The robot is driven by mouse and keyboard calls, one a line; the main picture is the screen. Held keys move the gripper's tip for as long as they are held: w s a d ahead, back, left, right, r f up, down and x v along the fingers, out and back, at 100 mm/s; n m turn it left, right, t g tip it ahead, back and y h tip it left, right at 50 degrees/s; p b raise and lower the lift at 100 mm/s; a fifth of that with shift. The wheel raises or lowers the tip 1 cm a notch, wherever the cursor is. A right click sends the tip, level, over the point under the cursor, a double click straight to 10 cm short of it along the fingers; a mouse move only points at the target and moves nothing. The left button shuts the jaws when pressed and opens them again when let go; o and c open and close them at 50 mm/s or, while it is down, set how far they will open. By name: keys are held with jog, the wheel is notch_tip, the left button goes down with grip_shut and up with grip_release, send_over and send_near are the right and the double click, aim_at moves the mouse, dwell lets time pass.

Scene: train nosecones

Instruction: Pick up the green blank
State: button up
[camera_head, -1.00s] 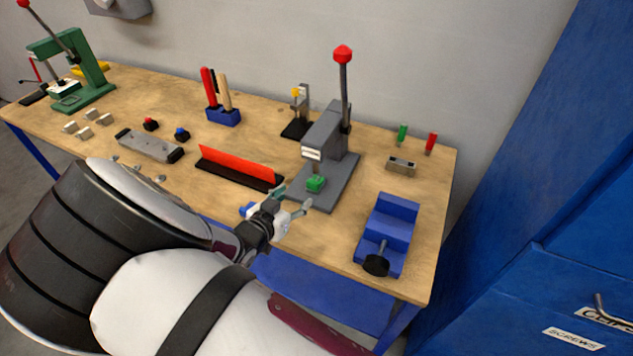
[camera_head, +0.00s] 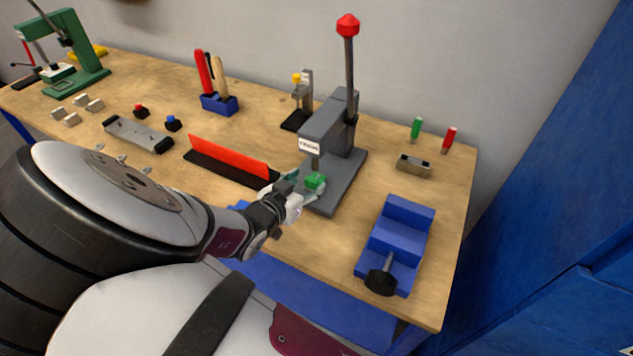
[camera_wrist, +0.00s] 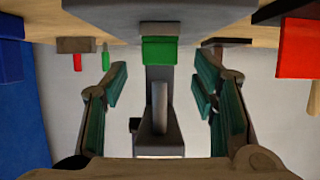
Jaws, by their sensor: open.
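The green blank (camera_head: 315,181) is a small green block on the base of the grey press (camera_head: 333,130), under its ram. In the wrist view the green blank (camera_wrist: 159,51) shows top centre, between the two fingers but farther ahead. My gripper (camera_head: 306,185) is at the front left edge of the press base, close to the blank, with its fingers spread to either side. In the wrist view my gripper (camera_wrist: 157,88) is open with nothing between its pads. Whether a finger touches the blank cannot be told.
A red strip on a black base (camera_head: 232,159) lies just left of the press. A blue vise (camera_head: 397,245) stands to the right. Green (camera_head: 416,129) and red (camera_head: 449,139) pegs and a small metal block (camera_head: 413,163) stand behind it. The press column and lever rise above the blank.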

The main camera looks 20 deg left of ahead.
jog(key=shift+b+x, duration=0.95)
jog(key=shift+x, duration=0.4)
jog(key=c, duration=1.1)
jog(key=shift+r, duration=0.2)
jog(key=shift+c, duration=0.2)
